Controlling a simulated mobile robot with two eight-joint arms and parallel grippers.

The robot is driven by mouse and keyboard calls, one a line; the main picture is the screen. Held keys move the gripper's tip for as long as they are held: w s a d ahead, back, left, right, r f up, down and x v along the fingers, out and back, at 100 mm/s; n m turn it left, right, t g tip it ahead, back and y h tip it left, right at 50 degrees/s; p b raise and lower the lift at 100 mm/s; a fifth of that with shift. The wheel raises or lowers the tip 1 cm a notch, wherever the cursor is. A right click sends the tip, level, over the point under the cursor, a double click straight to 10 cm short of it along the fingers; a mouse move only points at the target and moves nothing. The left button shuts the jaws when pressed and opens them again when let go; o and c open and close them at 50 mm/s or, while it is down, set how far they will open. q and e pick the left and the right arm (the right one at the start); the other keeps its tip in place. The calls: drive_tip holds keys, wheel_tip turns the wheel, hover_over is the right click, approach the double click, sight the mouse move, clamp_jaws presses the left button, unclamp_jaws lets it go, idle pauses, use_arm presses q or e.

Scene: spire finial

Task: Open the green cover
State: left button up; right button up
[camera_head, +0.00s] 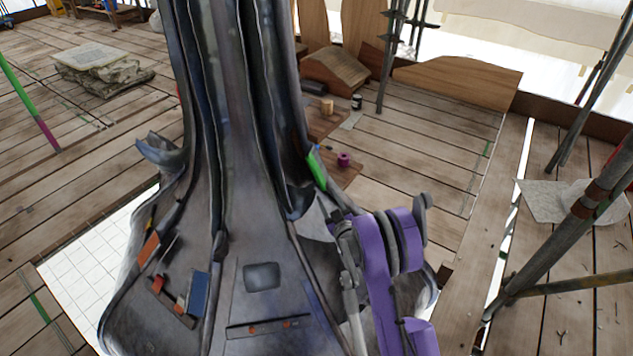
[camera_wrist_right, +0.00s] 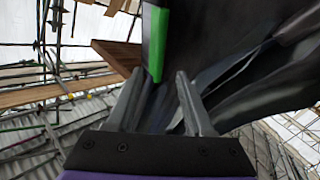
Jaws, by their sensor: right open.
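The green cover (camera_head: 317,168) is a narrow bright green strip on the right side of the dark metallic spire (camera_head: 240,190). In the right wrist view the green cover (camera_wrist_right: 158,42) hangs along the edge of a dark panel. Its lower end is just ahead of the gap between my fingertips. My right gripper (camera_wrist_right: 159,78) is open, with nothing seen between its fingers. In the head view my right gripper (camera_head: 332,207) is small, just below the green cover, at the end of my purple arm. Whether it touches the cover cannot be told. My left gripper is not in view.
The spire's wide base carries a blue block (camera_head: 198,293) and small orange pieces. Behind it, a magenta spool (camera_head: 344,160) sits on a board on the plank floor. Scaffold poles (camera_head: 560,250) stand at the right. Open planks lie right of the spire.

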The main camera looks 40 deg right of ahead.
sight(316, 175)
drive_tip(key=x, duration=1)
drive_tip(key=shift+w, duration=0.25)
clamp_jaws()
idle(1.0)
